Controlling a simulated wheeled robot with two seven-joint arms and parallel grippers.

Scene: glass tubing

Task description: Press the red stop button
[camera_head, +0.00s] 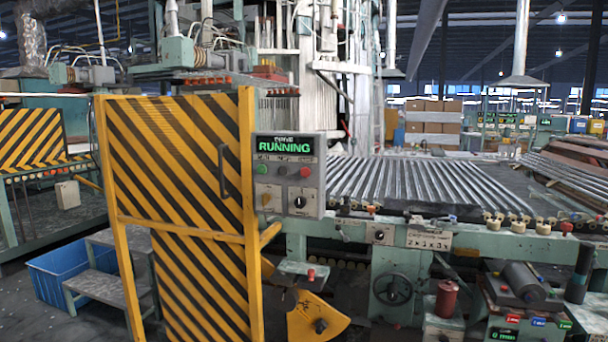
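A grey control box (290,176) is mounted beside the striped yellow-and-black guard door. Its display (285,147) reads "RUNNING" in green letters. Below the display is a row of small buttons: a green one at left, a dark one in the middle and a red button (305,172) at right. Two rotary knobs sit beneath them, one yellowish and one black. Another small red knob or button (311,274) shows lower down, below the box. Neither of my grippers is in view.
The guard door (180,200) with a dark handle stands left of the box. A green machine bed (460,242) with glass tubes (420,182) extends to the right. A blue bin (68,275) and grey steps (98,285) are at lower left. A handwheel (393,289) is below the bed.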

